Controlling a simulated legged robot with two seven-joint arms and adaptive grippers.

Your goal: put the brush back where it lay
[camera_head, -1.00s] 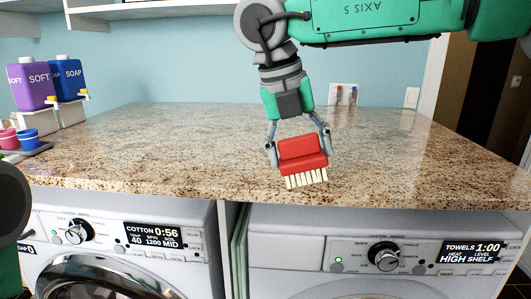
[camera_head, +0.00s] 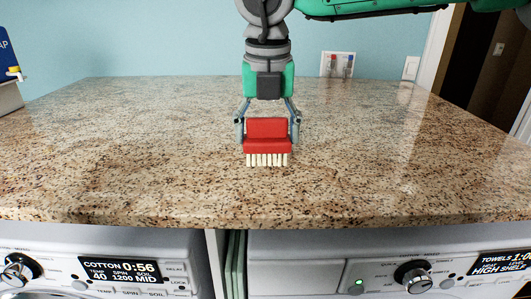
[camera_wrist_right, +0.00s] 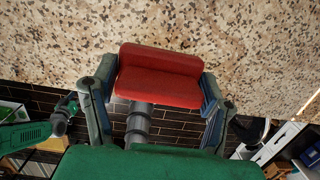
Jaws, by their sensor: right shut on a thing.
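The brush (camera_head: 267,142) has a red block body and a row of cream bristles pointing down. My right gripper (camera_head: 267,134) is shut on its body, with one finger at each end, and holds it upright over the front middle of the speckled granite counter (camera_head: 150,150). I cannot tell whether the bristles touch the stone. In the right wrist view the red body (camera_wrist_right: 160,75) sits between the two fingers, with the counter beyond; the bristles are hidden there.
Two white machines with lit displays stand under the counter, the left one (camera_head: 60,262) and the right one (camera_head: 320,268). A blue bottle (camera_head: 8,55) shows at the far left. A wall socket plate (camera_head: 337,65) is at the back. The counter around the brush is clear.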

